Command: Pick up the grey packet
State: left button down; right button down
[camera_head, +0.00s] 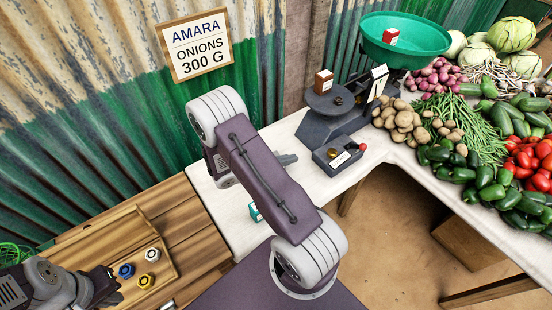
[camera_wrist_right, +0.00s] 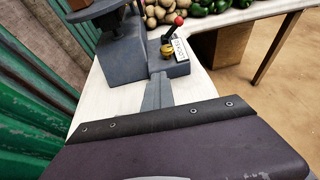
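I cannot make out a grey packet in either view. My right gripper (camera_head: 287,159) is above the white counter (camera_head: 238,232), in front of the scale. In the right wrist view its fingers (camera_wrist_right: 157,94) lie together with nothing visible between them. My left gripper (camera_head: 112,287) is at the lower left, beside the wooden tray; I cannot see how far its jaws are apart. A teal packet (camera_head: 255,212) on the counter is partly hidden by my right arm. A brown packet (camera_head: 323,81) stands on the scale's platform, and a red packet (camera_head: 391,37) is in the green pan (camera_head: 428,38).
The dark scale (camera_head: 330,121) has a small box with a red knob. The wooden tray (camera_head: 99,246) holds a blue, a white and a yellow piece. Vegetables crowd the right counter. A sign (camera_head: 195,46) reads AMARA, ONIONS 300 G. My right arm hides mid-counter.

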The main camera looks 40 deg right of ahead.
jog(key=s+r, duration=0.1)
jog(key=s, duration=0.1)
jog(key=shift+s+d+r, duration=0.3)
jog(key=shift+d+r, duration=0.05)
jog(key=shift+c, duration=2.2)
grip_release()
